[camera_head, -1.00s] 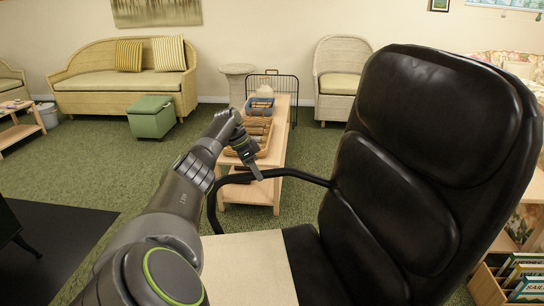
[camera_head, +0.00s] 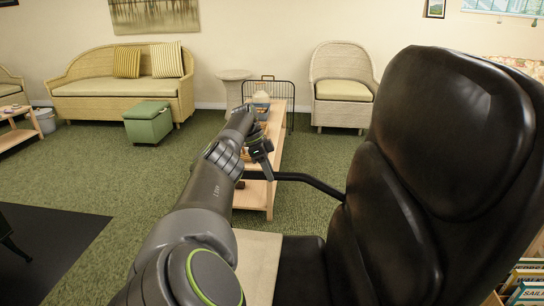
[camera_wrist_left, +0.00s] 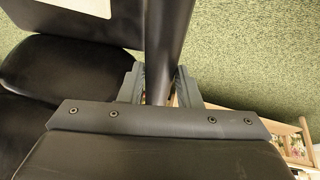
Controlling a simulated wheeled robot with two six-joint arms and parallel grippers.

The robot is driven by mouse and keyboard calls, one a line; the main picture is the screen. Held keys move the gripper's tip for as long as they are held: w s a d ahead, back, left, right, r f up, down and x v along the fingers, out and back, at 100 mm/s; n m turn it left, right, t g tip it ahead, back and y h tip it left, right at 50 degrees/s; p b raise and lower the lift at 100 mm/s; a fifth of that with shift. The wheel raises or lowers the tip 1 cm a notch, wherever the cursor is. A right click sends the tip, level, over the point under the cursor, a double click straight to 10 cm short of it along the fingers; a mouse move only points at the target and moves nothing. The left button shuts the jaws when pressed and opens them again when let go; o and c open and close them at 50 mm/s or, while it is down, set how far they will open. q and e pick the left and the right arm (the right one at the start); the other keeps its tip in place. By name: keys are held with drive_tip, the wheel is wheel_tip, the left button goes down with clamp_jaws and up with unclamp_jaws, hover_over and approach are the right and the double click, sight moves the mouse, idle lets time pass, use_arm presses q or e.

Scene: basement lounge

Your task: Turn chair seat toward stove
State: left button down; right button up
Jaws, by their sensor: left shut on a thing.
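The black padded chair fills the right of the head view, its tall backrest (camera_head: 455,150) nearest me. Its dark curved armrest (camera_head: 312,181) reaches left to my left gripper (camera_head: 264,166). In the wrist view my left gripper (camera_wrist_left: 160,88) has one finger on each side of the dark armrest tube (camera_wrist_left: 168,40) and is shut on it. The black seat (camera_head: 300,268) is partly hidden by my left arm and the backrest. A dark leg-like part (camera_head: 14,240) at the left edge may belong to the stove, but I cannot tell. My right gripper is not in view.
A pale flat panel (camera_head: 258,252) lies beside the black seat. A long wooden table (camera_head: 256,196) stands just beyond my gripper. A green ottoman (camera_head: 148,122), wicker sofa (camera_head: 95,97) and wicker armchair (camera_head: 342,88) are farther back. Green carpet (camera_head: 120,185) is open at left, beside a black floor mat (camera_head: 50,245).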

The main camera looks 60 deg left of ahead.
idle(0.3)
use_arm(q)
drive_tip(key=c, duration=1.1)
unclamp_jaws()
drive_tip(key=shift+o, duration=0.2)
drive_tip(key=shift+r, duration=0.1)
drive_tip(key=shift+r, duration=0.4)
wheel_tip(320, 180, up, 8)
drive_tip(key=shift+r+p, duration=0.2)
drive_tip(key=shift+p, duration=0.65)
drive_tip(key=shift+r, duration=0.35)
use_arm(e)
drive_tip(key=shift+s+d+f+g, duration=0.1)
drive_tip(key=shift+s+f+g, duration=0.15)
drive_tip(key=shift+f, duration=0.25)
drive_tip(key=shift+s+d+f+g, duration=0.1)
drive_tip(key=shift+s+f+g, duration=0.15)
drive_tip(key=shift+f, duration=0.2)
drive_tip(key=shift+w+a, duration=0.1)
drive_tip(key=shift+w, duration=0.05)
